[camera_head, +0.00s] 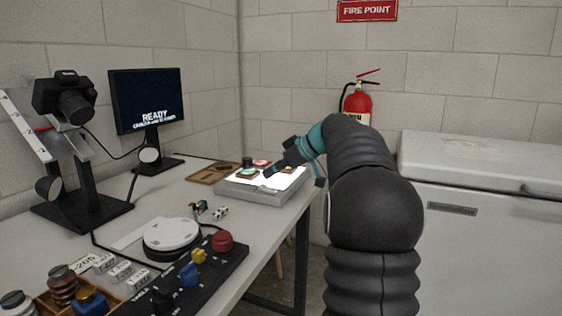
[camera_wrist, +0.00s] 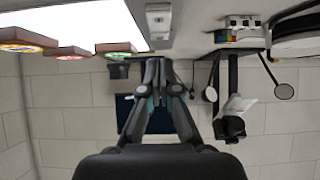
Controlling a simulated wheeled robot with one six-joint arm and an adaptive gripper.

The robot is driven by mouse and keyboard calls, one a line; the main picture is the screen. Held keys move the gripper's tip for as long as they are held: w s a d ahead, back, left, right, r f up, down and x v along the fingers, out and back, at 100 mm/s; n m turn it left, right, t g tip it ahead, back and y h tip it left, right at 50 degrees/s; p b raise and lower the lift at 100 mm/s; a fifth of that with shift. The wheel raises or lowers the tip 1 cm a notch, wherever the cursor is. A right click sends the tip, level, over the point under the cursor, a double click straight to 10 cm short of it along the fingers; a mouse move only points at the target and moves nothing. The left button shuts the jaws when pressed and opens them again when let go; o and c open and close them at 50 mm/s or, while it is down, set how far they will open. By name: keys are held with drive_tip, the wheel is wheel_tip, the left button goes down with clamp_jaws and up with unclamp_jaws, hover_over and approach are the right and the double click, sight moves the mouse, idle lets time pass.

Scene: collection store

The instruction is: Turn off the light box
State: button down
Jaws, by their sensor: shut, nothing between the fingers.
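The light box (camera_head: 243,193) sits on the far right part of the table, its top glowing bright white. It also shows upside down in the wrist view, its lit panel (camera_wrist: 75,20) at the upper left. A small pale switch-like block (camera_wrist: 158,20) is on the grey rim beside the panel; its setting is too small to read. My gripper (camera_head: 269,172) is over the light box in the head view. In the wrist view my gripper (camera_wrist: 158,66) is shut and empty, its fingertips just below the block in the picture. I cannot tell whether they touch the rim.
Several colored discs in wooden mounts, one green (camera_head: 249,172), lie on the lit panel. A monitor (camera_head: 147,100) and a camera on a stand (camera_head: 65,97) are at the left. A round turntable (camera_head: 171,236) and a button panel (camera_head: 205,268) are nearer. A white chest (camera_head: 480,210) is at right.

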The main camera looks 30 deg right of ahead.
sight(268, 188)
drive_tip(key=shift+w+f, duration=0.1)
drive_tip(key=shift+f, duration=1.15)
drive_tip(key=shift+w+a+f+b, duration=0.1)
drive_tip(key=shift+f+b, duration=0.35)
drive_tip(key=shift+b, duration=0.35)
drive_tip(key=shift+r, duration=0.15)
drive_tip(key=shift+w+a, duration=0.1)
drive_tip(key=shift+a, duration=0.05)
drive_tip(key=shift+w, duration=0.15)
